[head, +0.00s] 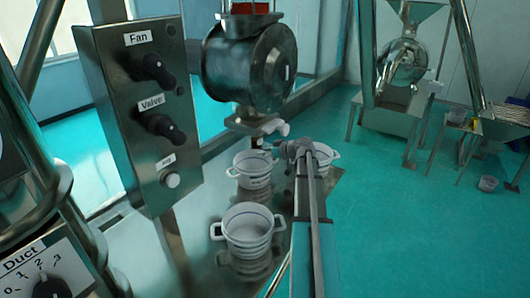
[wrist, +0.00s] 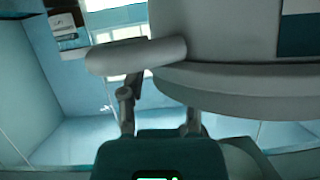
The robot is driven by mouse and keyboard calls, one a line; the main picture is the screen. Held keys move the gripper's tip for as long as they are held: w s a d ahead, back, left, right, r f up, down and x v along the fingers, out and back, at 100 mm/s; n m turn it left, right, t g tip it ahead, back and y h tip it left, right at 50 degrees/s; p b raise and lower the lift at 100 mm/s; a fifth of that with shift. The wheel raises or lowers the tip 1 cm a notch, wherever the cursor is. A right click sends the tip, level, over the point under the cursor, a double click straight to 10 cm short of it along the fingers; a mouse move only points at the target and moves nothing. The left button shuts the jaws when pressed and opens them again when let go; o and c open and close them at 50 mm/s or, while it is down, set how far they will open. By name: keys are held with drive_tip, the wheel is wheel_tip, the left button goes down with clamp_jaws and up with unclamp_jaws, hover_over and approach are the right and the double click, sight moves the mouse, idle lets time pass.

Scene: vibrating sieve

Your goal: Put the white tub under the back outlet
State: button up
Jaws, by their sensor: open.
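Three white two-handled tubs stand on a metal surface in the head view: a front tub (head: 247,232), a middle tub (head: 253,180) and a right tub (head: 327,154) partly hidden by my arm. My gripper (head: 287,150) is beside the right tub, between it and the middle one. In the wrist view a tub's pale wall (wrist: 230,85) and handle (wrist: 135,55) fill the upper right. My gripper (wrist: 160,112) is open there, its fingers close to the handle; I cannot tell whether they touch it. A pale outlet (head: 270,128) under the dark drum is above the middle tub.
A control box (head: 140,110) with Fan and Valve knobs stands at left, beside the dark drum (head: 250,65). A Duct dial (head: 50,285) is at lower left. Another metal machine (head: 400,70) stands at back right. The green floor at right is mostly clear.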

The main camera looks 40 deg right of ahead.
drive_tip(key=p+v, duration=0.4)
drive_tip(key=v, duration=0.7)
drive_tip(key=shift+s, duration=0.2)
drive_tip(key=shift+r, duration=0.1)
drive_tip(key=shift+s+a, duration=0.1)
idle(1.0)
